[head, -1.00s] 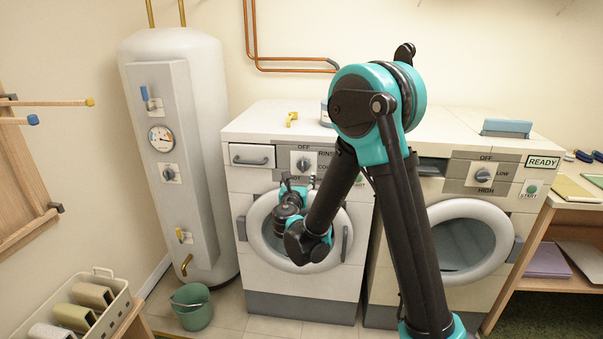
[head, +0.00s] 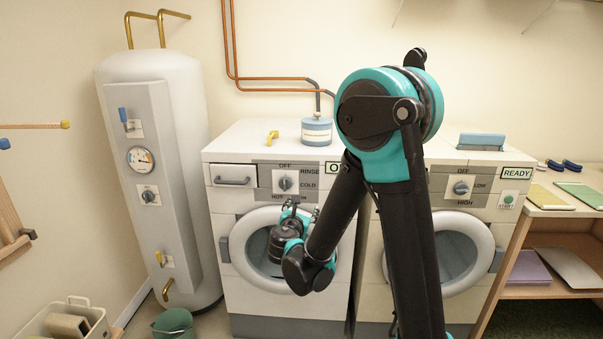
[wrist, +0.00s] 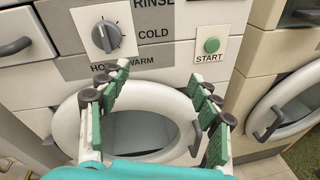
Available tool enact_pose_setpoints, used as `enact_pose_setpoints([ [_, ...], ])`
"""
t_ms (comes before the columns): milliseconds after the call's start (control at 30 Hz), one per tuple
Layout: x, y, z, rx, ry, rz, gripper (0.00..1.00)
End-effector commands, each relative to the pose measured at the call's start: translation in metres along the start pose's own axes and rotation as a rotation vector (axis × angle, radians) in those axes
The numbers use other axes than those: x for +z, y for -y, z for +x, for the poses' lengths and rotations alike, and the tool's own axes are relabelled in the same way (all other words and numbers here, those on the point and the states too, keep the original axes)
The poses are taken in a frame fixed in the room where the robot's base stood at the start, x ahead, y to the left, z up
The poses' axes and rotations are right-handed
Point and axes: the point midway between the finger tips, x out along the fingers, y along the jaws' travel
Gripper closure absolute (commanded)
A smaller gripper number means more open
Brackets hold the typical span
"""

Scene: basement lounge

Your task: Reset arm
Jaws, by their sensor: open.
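My gripper (head: 302,212) is open and empty in front of the left washing machine (head: 226,200). In the wrist view its two green-padded fingers (wrist: 160,105) stand apart, with the round door (wrist: 135,125) behind them. The door looks closed. The machine's dial (wrist: 107,37) and green start button (wrist: 211,45) are just above the fingers in that view. My arm is bent and reaches down and left in the head view, hiding the right part of this machine.
A second washing machine (head: 510,218) stands at right, marked READY. A water heater (head: 190,110) stands at left, with a green bucket (head: 173,327) on the floor. A jar (head: 317,131) and a yellow item (head: 272,137) sit on the left machine. A wooden shelf (head: 540,292) is at far right.

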Motion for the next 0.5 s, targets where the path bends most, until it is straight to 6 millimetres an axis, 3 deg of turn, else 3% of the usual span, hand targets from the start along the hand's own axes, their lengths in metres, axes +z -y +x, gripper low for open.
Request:
enact_pose_setpoints([
  [33,0.007,0.034,0.003,-0.070,-0.034,0.118,0.37],
  [200,0.007,0.138,-0.008,-0.328,-0.137,0.606,0.37],
  [400,-0.010,0.232,-0.055,-0.656,-0.171,1.186,0.37],
  [500,-0.024,0.265,-0.087,-0.827,-0.155,1.474,0.37],
])
